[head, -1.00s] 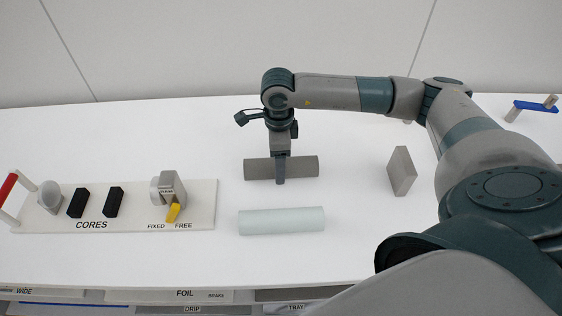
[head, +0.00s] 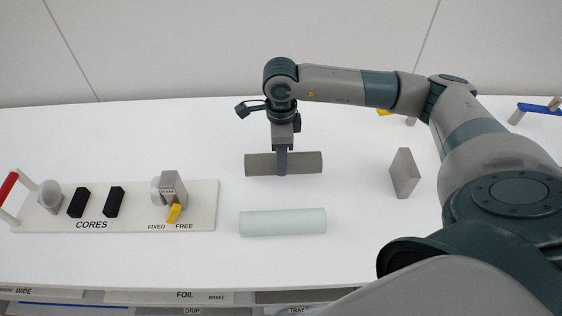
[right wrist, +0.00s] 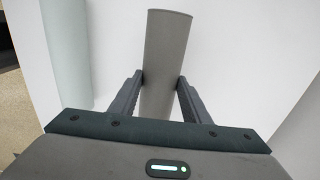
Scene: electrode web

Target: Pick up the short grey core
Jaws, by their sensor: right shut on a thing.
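The grey core (head: 304,163) is a plain cylinder, lying level from left to right in the head view. My right gripper (head: 283,172) comes down over its middle and is shut on it. In the right wrist view the grey core (right wrist: 165,50) runs away between the two fingers of the right gripper (right wrist: 160,90), one on each side. Whether the core touches the table is hard to tell; it looks slightly raised. My left gripper is not in view.
A pale, light-blue cylinder (head: 283,222) lies in front of the grey core. A white CORES board (head: 130,222) with black blocks (head: 114,202), a metal clamp (head: 170,188) and a yellow lever (head: 173,213) stands at left. A grey block (head: 404,174) stands at right.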

